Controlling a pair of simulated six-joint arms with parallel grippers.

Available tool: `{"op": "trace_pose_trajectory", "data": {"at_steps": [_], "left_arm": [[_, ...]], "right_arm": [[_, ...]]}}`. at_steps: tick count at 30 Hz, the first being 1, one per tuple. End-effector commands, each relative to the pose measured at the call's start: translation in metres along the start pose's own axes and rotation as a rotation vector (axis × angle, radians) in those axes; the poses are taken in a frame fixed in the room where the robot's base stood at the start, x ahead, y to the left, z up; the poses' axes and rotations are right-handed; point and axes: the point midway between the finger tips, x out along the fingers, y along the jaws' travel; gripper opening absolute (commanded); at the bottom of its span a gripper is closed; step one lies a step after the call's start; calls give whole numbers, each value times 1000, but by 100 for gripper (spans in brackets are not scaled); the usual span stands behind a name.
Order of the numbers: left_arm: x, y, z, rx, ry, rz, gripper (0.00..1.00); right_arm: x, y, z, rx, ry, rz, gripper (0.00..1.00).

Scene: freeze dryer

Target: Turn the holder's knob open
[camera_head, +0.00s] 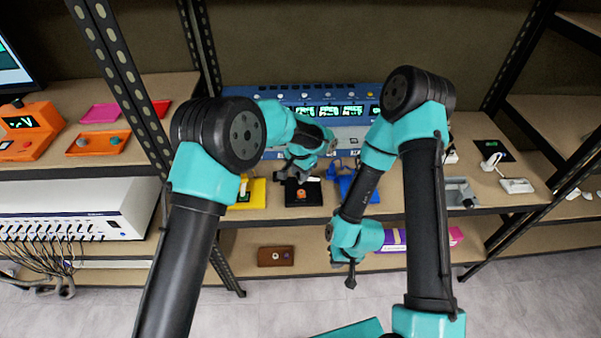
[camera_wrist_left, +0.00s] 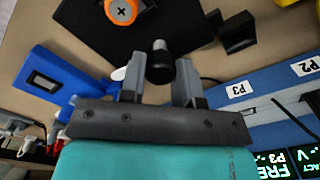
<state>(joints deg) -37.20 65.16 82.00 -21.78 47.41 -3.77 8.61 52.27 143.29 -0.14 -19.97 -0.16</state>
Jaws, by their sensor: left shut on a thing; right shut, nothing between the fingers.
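In the left wrist view a black knob (camera_wrist_left: 160,70) with a short pale stem sits between the fingers of my left gripper (camera_wrist_left: 158,82), which is shut on it. Behind the knob lies a black holder (camera_wrist_left: 90,28) carrying an orange disc (camera_wrist_left: 120,10) with a pale centre. In the head view the black holder (camera_head: 312,194) is on the shelf, with my left gripper (camera_head: 299,176) over its back edge; the knob is hidden there. My right gripper (camera_head: 350,280) is shut and empty, hanging low in front of the shelf edge.
A blue holder (camera_head: 367,187) stands right of the black holder and a yellow one (camera_head: 257,194) left of it. The blue device (camera_head: 270,97) with lit displays stands behind. A brown block (camera_head: 276,256) lies on the lower shelf.

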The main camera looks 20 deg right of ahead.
Motion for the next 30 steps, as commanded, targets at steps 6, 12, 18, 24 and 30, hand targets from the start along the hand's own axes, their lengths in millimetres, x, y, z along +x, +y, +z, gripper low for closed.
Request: {"op": "trace_pose_trajectory", "data": {"at_steps": [6, 12, 18, 24, 30], "left_arm": [[-1, 0, 0, -98, 0, -1, 6], [-1, 0, 0, -133, 0, -1, 6], [-1, 0, 0, -137, 1, 0, 6], [-1, 0, 0, -136, 1, 0, 34], [0, 0, 0, -135, 1, 0, 53]], "right_arm": [[0, 0, 0, 0, 0, 0, 0], [0, 0, 0, 0, 0, 0, 0], [0, 0, 0, 0, 0, 0, 0], [0, 0, 0, 0, 0, 0, 0], [0, 0, 0, 0, 0, 0, 0]]}}
